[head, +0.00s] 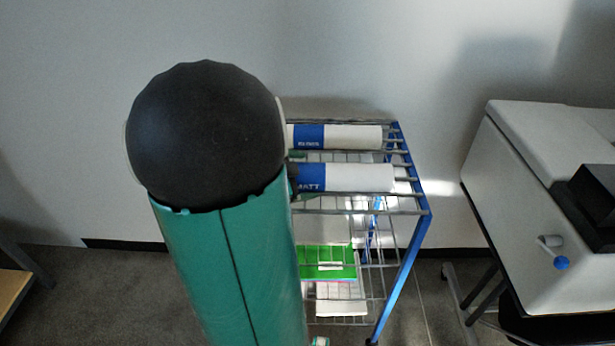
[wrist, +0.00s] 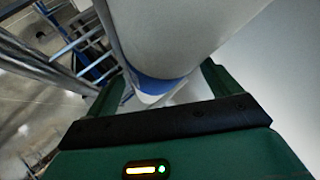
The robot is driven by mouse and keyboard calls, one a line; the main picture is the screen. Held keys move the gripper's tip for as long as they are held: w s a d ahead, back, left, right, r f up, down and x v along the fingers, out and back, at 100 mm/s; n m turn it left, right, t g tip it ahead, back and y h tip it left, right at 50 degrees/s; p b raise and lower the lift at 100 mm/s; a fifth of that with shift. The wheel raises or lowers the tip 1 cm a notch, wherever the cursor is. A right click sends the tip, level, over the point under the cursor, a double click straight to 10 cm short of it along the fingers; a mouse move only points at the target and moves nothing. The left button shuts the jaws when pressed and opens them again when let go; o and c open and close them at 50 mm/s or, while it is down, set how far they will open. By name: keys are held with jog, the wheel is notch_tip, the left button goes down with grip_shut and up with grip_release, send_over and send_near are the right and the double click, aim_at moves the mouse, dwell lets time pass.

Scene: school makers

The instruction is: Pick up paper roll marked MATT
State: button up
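The paper roll marked MATT (head: 360,178) is white with a blue band and lies across the top of a wire rack, its left end hidden behind my arm. In the wrist view, a white roll with a blue band (wrist: 165,87) lies between the two green fingers of my gripper (wrist: 165,88). The fingers are wide apart, and a pale gap shows beside the right finger. In the head view, my arm hides most of the gripper; small green and dark parts show at the MATT roll's left end.
A second white roll with a blue label (head: 350,137) lies just behind on the same blue-framed rack (head: 408,255). A green item (head: 327,262) is on a lower shelf. A large white machine (head: 540,200) stands to the right. A wall is close behind.

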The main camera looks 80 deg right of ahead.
jog(key=c, duration=1.4)
jog(key=shift+r, duration=0.1)
jog(key=shift+c, duration=0.6)
jog(key=shift+r, duration=0.1)
